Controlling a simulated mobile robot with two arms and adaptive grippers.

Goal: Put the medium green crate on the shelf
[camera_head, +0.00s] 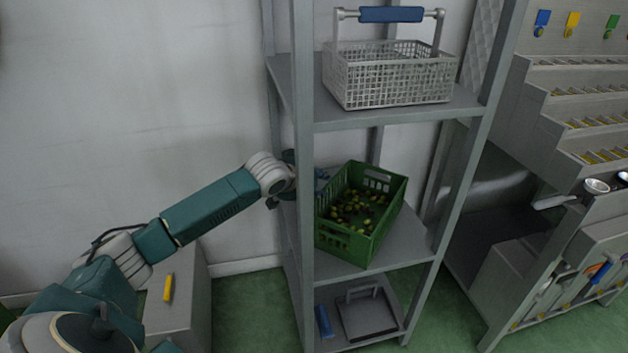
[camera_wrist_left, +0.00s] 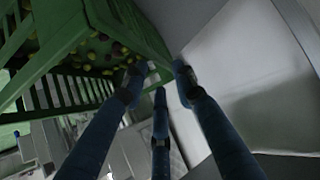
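The green crate (camera_head: 362,245) stands on the middle board of the grey shelf (camera_head: 405,245), turned at an angle, with a lower corner close to the front edge. It holds many small green and dark olives. My left gripper (camera_head: 319,178) reaches in past the shelf's left front post, beside the crate's left side; the post hides part of it. In the left wrist view the gripper's blue fingers (camera_wrist_left: 158,78) are spread apart, with the crate (camera_wrist_left: 70,62) at upper left near the left fingertip. My right gripper is not in view.
A grey wire basket (camera_head: 392,85) with a blue handle stands on the board above. A dark flat item (camera_head: 367,315) and a blue object (camera_head: 324,321) lie on the bottom board. A grey block (camera_head: 180,300) bears a yellow object. A stepped rack (camera_head: 560,110) stands at right.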

